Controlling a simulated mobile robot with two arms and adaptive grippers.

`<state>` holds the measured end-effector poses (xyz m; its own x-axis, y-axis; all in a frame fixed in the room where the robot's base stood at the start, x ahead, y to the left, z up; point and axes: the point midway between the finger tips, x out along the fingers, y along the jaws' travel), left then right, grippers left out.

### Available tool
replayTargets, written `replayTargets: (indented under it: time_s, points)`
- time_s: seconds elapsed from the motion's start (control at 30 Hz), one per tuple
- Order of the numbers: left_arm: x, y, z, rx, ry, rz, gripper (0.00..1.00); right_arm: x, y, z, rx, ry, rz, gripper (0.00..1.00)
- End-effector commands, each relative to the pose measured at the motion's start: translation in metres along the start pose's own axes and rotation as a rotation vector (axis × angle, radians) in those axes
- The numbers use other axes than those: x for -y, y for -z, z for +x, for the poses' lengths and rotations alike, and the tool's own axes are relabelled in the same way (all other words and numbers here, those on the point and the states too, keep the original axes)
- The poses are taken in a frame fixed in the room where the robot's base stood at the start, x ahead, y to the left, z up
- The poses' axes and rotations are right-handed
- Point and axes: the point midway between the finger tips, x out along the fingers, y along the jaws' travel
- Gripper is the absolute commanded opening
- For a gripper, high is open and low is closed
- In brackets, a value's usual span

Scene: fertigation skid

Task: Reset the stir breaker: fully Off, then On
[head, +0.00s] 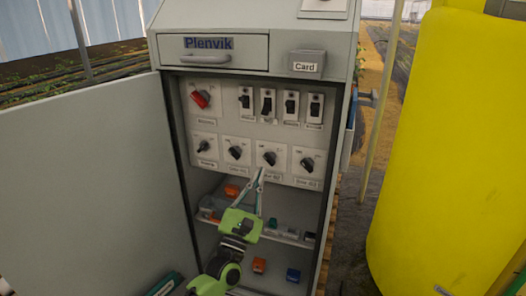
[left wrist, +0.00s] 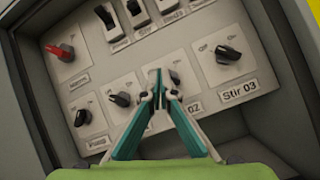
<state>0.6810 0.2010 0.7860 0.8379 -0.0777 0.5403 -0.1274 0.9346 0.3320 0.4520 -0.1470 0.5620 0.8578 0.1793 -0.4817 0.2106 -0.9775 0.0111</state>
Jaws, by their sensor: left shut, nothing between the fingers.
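The stir breaker (head: 267,102) is the second of the small toggle switches in the upper row of the cabinet panel. Its black handle looks different from its neighbours', but I cannot tell its exact position. In the left wrist view the stir breaker (left wrist: 136,12) is at the top edge, above its "Stir" label. My left gripper (head: 261,172) is shut and empty. Its fingertips (left wrist: 158,76) are below the breaker row, by the third lower rotary knob (head: 270,158), which they partly hide in the wrist view. My right gripper is not in view.
A red rotary switch (head: 201,99) is left of the toggles. Other rotary knobs, including Stir 03 (left wrist: 229,55), flank the fingertips. The cabinet door (head: 90,180) stands open at left. A shelf (head: 290,239) with small parts lies below. A yellow tank (head: 450,140) stands at right.

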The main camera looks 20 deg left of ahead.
Motion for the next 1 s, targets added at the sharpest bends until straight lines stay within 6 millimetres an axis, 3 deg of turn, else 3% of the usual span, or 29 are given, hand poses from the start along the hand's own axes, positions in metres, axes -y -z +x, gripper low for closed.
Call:
replayTargets:
  time_s: [0.1, 0.3, 0.77, 1.0]
  points:
    - [-0.010, -0.021, 0.004, 0.096, -0.050, -0.187, 0.00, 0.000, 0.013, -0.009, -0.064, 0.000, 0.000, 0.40]
    - [-0.023, -0.046, 0.010, 0.175, -0.081, -0.353, 0.00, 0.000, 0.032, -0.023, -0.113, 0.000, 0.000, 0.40]
    - [-0.026, -0.051, 0.015, 0.183, -0.084, -0.371, 0.00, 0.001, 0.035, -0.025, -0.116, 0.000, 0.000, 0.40]
    - [-0.030, -0.057, 0.050, 0.184, -0.085, -0.370, 0.00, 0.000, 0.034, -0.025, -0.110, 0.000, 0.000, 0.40]
